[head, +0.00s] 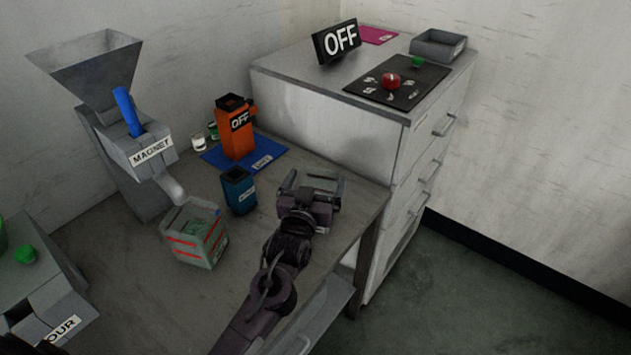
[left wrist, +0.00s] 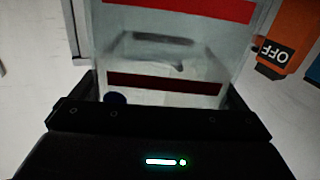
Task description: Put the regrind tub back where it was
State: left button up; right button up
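A clear tub with red bands (left wrist: 165,55) fills the space between the fingers of my left gripper (left wrist: 165,105) in the left wrist view. Both fingers appear to touch its sides. In the head view my left gripper (head: 314,190) is over the right part of the bench, with the see-through tub (head: 318,181) between its fingers. I cannot tell whether the tub touches the bench. Another clear tub with red bands (head: 196,236) and green bits stands below the spout of the MAGNET machine (head: 150,150). My right gripper is not in view.
A blue cup (head: 238,191) stands between the spout tub and my left gripper. A drawer cabinet (head: 330,112) borders the bench on the right. The front middle of the bench is clear.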

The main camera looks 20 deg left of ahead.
pick_arm(q)
jog(key=shift+o, duration=0.2)
jog(key=s+b, duration=0.1)
jog(key=s, duration=1.1)
jog(key=shift+d+r, duration=0.2)
jog(key=shift+d, duration=0.05)
